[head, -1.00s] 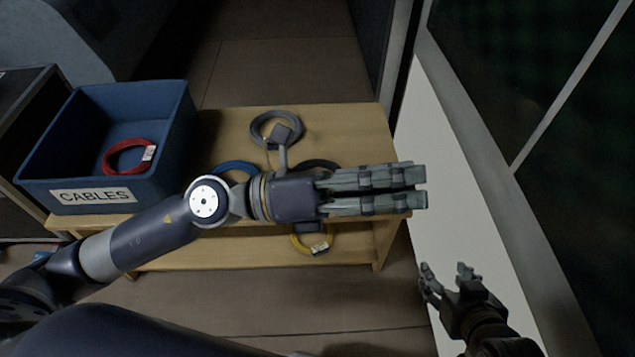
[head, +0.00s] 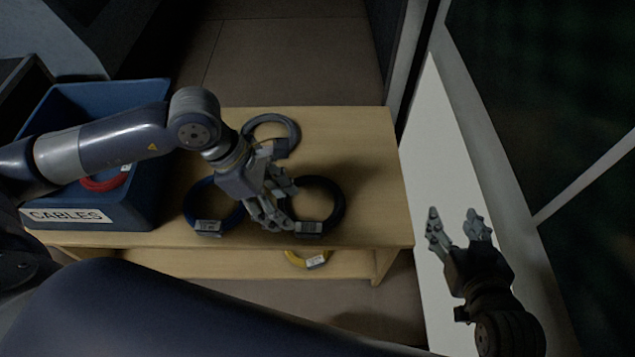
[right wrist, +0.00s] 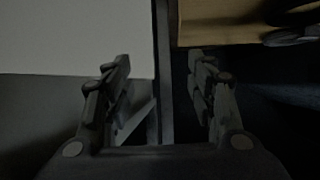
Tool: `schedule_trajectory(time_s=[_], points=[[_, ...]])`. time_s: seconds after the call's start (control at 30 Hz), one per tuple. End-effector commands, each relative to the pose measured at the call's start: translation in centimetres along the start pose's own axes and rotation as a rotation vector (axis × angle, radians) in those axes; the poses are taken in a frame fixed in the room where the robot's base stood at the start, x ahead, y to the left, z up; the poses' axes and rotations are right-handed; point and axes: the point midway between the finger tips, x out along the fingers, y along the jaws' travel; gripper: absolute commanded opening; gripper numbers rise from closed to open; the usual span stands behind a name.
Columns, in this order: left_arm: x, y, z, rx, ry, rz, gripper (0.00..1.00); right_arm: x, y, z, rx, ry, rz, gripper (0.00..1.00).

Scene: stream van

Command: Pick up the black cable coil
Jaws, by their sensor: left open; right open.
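The black cable coil (head: 338,210) lies on the wooden table's top, toward its front edge, with a pale tag (head: 309,228) on its near side. My left gripper (head: 278,219) is open, with its fingers pointing down between the blue coil and the black coil. Its fingers overlap the left side of the black coil in the head view and hide part of it. I cannot tell whether they touch it. My right gripper (head: 456,222) is open and empty, to the right of the table. Its fingers also show in the right wrist view (right wrist: 160,90).
A blue coil (head: 190,205) lies left of the black one, and a grey coil (head: 292,126) lies behind. A yellow coil (head: 293,257) is on the lower shelf. A blue CABLES bin (head: 150,205) holds a red coil (head: 100,184). The table's right side (head: 380,160) is clear.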

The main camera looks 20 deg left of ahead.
Motion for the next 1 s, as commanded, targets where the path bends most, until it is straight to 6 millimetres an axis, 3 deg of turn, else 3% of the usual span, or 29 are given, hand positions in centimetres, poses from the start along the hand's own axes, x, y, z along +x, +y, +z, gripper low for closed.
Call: schedule_trajectory(time_s=[0.17, 0.4, 0.7, 1.0], points=[[1.4, 0.1, -0.3, 0.001, 0.010, 0.000, 0.52, 0.3, -0.2, -1.3, 0.000, 0.069, -0.005, 0.51], [4.7, 0.1, -0.3, 0.000, 0.010, 0.000, 0.52, 0.2, -0.7, -5.1, 0.001, 0.255, -0.015, 0.51], [6.3, 0.2, -0.2, 0.001, 0.009, 0.002, 0.52, -0.2, -1.0, -7.3, 0.002, 0.362, -0.022, 0.51], [9.6, 0.6, 0.2, -0.001, 0.008, 0.000, 0.52, -1.9, -1.6, -11.7, 0.006, 0.607, -0.037, 0.51]])
